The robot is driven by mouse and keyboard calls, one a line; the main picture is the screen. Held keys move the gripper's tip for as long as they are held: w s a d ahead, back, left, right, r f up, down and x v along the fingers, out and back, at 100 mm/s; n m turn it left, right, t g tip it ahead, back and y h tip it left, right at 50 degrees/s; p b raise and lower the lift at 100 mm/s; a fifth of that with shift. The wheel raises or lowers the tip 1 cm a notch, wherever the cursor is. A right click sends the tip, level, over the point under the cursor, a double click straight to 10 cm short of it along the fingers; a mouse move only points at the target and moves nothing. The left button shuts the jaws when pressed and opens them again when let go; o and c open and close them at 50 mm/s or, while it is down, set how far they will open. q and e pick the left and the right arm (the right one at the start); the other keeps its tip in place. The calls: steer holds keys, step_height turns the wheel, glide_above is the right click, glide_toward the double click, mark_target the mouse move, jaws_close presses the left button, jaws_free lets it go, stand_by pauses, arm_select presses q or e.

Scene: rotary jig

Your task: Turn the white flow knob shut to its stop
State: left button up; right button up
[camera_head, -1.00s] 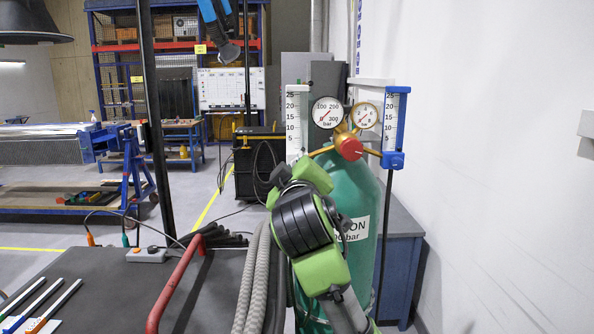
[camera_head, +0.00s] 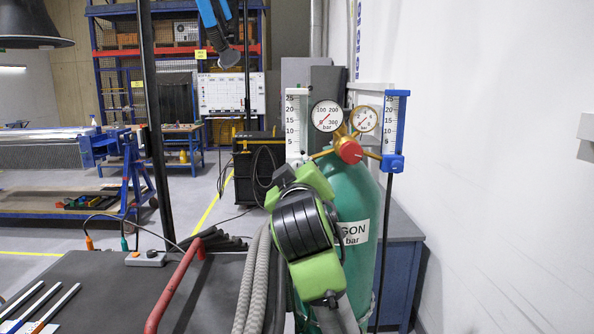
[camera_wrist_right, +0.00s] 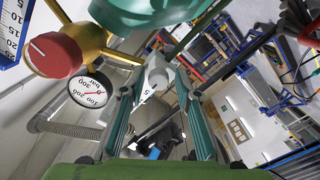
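The white flowmeter (camera_head: 296,126) stands left of the round gauges in the head view; its lower end, where the knob would sit, is hidden by my right wrist. In the right wrist view a white knob-like part (camera_wrist_right: 157,76) lies between the tips of my right gripper (camera_wrist_right: 157,84). The two green fingers stand apart on either side of it; I cannot tell whether they touch it. In the head view my right wrist hides most of that gripper. My left gripper is not in view.
The green argon cylinder (camera_head: 358,195) stands close behind my right arm. A red knob (camera_head: 350,151), round gauges (camera_head: 327,116) and a blue flowmeter (camera_head: 393,130) sit above it. Grey hoses (camera_head: 249,285) and a red bent tube (camera_head: 180,278) are on the left. A wall bounds the right.

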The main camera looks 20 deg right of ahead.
steer(key=shift+r, duration=0.1)
steer(key=v, duration=1.2)
